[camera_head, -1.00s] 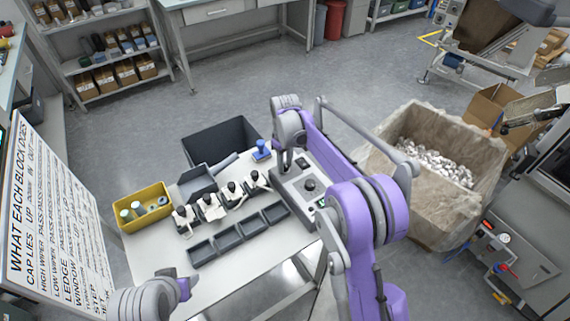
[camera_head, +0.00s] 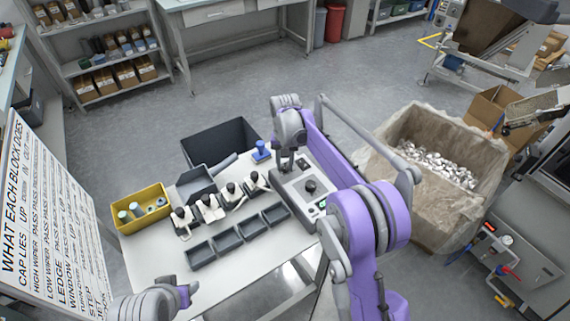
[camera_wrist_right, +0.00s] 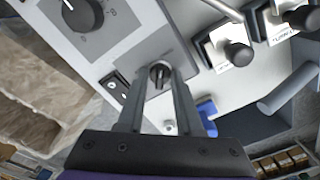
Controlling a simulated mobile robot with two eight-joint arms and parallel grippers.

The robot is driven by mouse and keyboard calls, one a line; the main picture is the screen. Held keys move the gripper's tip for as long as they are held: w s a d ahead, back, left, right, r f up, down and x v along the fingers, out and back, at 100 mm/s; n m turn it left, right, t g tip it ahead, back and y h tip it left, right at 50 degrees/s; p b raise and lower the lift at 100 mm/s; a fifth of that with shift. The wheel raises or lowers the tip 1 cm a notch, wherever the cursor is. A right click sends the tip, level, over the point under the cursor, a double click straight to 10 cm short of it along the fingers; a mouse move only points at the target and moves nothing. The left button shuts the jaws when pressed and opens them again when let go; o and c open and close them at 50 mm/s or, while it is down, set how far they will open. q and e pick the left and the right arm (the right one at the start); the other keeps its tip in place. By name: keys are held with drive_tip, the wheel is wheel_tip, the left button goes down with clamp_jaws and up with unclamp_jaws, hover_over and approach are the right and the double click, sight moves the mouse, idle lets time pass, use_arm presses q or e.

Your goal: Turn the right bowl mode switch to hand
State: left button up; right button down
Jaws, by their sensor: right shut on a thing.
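A grey control box (camera_head: 286,190) stands at the right end of the table, with a large black dial (camera_head: 310,186) on top. In the right wrist view the dial (camera_wrist_right: 82,14) is at the upper left, with a scale around it. A small round mode switch (camera_wrist_right: 160,72) sits on a grey plate of the box. My right gripper (camera_wrist_right: 158,84) comes down over this switch and is shut on it, one finger each side. In the head view my right gripper (camera_head: 286,168) hides the switch. My left gripper (camera_head: 187,293) is low at the left, away from the box; its fingers do not show clearly.
Several black-knobbed levers (camera_head: 208,202) stand left of the box, behind a row of dark trays (camera_head: 228,240). A blue-topped part (camera_head: 261,152) stands close behind my right gripper. A yellow bin (camera_head: 126,224) is at the left. A lined crate (camera_head: 408,190) stands right of the table.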

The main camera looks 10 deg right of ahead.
sight(285, 166)
drive_tip(key=shift+m, duration=0.6)
drive_tip(key=c, duration=0.6)
unclamp_jaws()
drive_tip(key=shift+o, duration=0.2)
drive_tip(key=shift+r, duration=0.1)
wheel_tip(285, 166, up, 11)
drive_tip(key=shift+p, duration=0.3)
